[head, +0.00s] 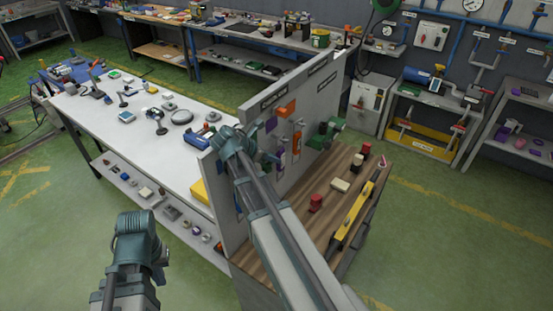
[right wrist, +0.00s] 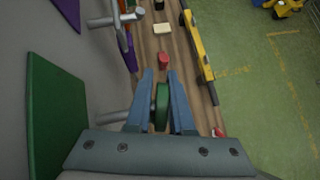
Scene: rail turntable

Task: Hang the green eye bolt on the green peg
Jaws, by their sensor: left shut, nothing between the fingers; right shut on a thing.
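My right gripper (right wrist: 162,100) is shut on the green eye bolt (right wrist: 162,106), which shows edge-on as a narrow green piece between the blue fingers. A bare grey peg (right wrist: 116,116) sticks out from the panel just left of the fingers, by a green plate (right wrist: 55,120); the held piece is apart from it. In the head view, my right wrist (head: 235,145) is at the panel's near end, and my arm hides the fingers. My left gripper (head: 137,235) is at lower left, apart from the table, empty and shut; its fingertips are hardly visible.
The grey panel (head: 240,205) carries several coloured pieces, including an orange one (head: 287,109). On the wooden bench are a red block (head: 316,203), a cream block (head: 340,185) and a yellow level (head: 350,225). Another grey peg (right wrist: 115,19) sticks out farther along.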

